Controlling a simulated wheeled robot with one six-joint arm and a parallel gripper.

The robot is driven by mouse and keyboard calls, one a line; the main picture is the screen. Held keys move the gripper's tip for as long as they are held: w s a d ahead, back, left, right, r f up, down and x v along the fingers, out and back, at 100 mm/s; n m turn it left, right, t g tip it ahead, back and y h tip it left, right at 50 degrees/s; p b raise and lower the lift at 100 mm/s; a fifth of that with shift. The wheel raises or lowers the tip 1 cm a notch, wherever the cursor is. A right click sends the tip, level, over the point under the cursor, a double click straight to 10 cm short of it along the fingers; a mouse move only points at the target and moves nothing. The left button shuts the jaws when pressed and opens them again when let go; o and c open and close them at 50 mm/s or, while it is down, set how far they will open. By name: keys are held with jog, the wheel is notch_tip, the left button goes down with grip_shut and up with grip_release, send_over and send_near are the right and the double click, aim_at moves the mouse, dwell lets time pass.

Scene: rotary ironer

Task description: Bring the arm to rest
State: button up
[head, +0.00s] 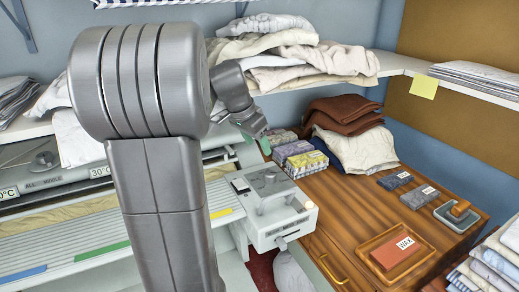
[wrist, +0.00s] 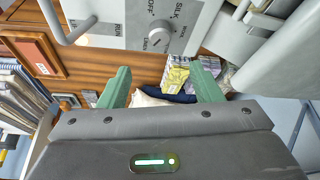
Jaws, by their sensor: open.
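My arm rises through the middle-left of the head view and bends over toward the ironer's control box (head: 268,205). My gripper (head: 257,141) shows small beyond the arm, above the back of the control box in the picture. In the wrist view my gripper (wrist: 161,68) has its two green fingers spread well apart, with nothing between them. The control box (wrist: 118,28) with its dial (wrist: 160,33) fills the top of the wrist view, beyond the fingertips. I cannot tell the exact gap between fingers and box.
The ironer (head: 70,225) stretches left behind my arm. A wooden counter (head: 345,215) on the right holds boxes (head: 300,160), folded cloths (head: 355,148), dark blocks (head: 395,180) and a wooden tray (head: 375,262). A shelf (head: 395,63) with linen runs behind. Stacked cloths (head: 495,262) stand front right.

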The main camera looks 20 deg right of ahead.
aim_at(270, 173)
dwell(0.3)
jog(key=x, duration=1.3)
jog(key=shift+w+d+f, duration=0.1)
jog(key=shift+d+f, duration=0.1)
jog(key=shift+f, duration=0.15)
